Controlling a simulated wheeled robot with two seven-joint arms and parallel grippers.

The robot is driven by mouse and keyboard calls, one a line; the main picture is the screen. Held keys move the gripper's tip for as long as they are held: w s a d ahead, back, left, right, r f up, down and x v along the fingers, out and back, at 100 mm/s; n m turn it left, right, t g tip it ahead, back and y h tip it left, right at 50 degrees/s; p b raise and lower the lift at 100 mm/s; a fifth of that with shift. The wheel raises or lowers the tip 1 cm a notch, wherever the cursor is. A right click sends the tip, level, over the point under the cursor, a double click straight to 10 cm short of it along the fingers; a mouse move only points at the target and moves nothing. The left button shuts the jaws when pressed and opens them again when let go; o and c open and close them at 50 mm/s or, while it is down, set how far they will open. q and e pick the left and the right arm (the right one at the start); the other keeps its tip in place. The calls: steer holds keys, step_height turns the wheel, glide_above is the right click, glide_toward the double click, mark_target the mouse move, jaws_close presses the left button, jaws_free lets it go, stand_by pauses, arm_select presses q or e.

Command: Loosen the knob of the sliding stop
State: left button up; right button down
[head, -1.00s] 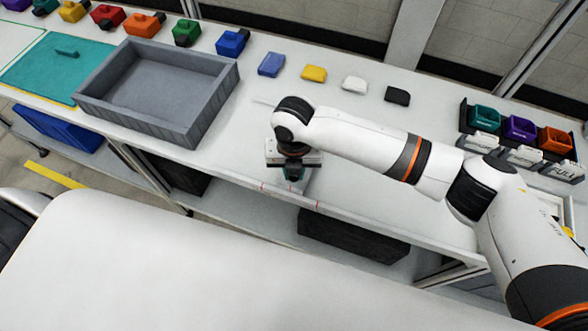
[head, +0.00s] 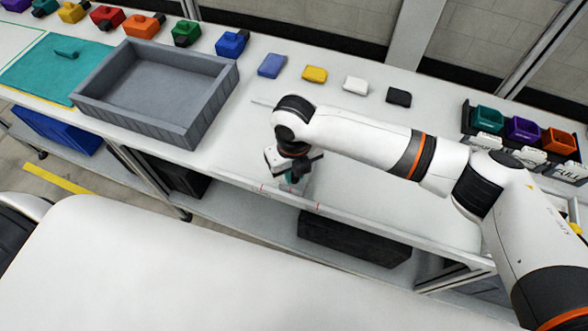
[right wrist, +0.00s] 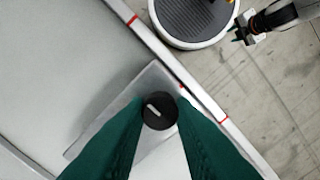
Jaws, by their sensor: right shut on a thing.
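The black round knob (right wrist: 159,112) with a white pointer line sits on the grey metal sliding stop (right wrist: 124,98) in the right wrist view. My right gripper (right wrist: 159,118) is shut on the knob, with a green finger on either side. In the head view my right gripper (head: 293,179) is down at the table's front edge and hides the knob. The white line points to the upper left in the right wrist view. My left gripper (right wrist: 244,33) shows small at the top right of the right wrist view; its jaws are too small to judge.
Red marks (head: 262,188) lie along the front edge of the white table (head: 235,145). A grey tray (head: 190,125) stands to the left. Several coloured blocks line the back, and bins (head: 522,130) stand at the right. The table around the stop is clear.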

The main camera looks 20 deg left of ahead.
steer(key=shift+w+r, duration=0.1)
steer(key=c, duration=1.2)
jaws_free()
step_height(320, 180, up, 12)
steer(key=b, duration=0.2)
